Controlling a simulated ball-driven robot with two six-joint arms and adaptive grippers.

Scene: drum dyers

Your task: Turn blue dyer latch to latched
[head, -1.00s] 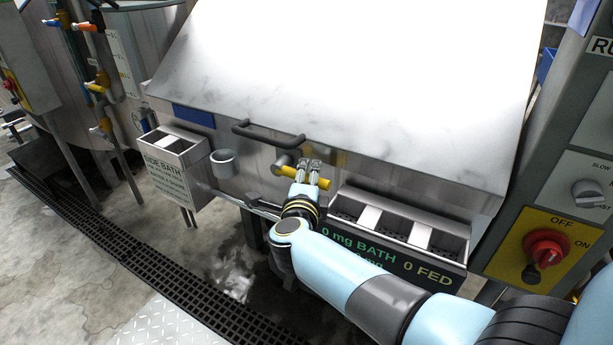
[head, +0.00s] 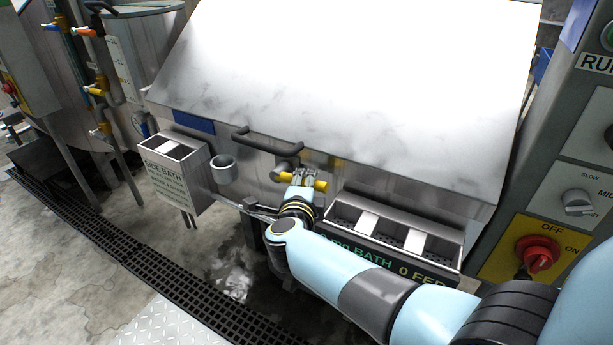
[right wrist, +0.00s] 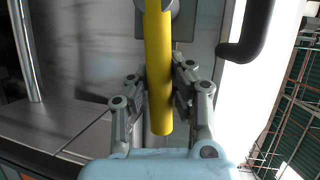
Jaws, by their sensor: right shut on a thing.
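The latch is a yellow bar handle (head: 320,185) on the front of the steel dyer, below its large pale lid. It lies nearly level in the head view, sloping slightly down to the right, near a round grey boss. My right gripper (head: 303,178) is shut on the middle of the bar and hides part of it. In the right wrist view the yellow bar (right wrist: 158,70) runs upright between the two fingers of the gripper (right wrist: 158,88), its free end near the palm. My left gripper is not in view.
A dark lid handle (head: 268,143) sits just above the latch. A compartment tray (head: 395,232) is at the right, and a side bath box (head: 175,170) and grey cup (head: 223,168) at the left. A yellow panel with a red switch (head: 537,252) stands right.

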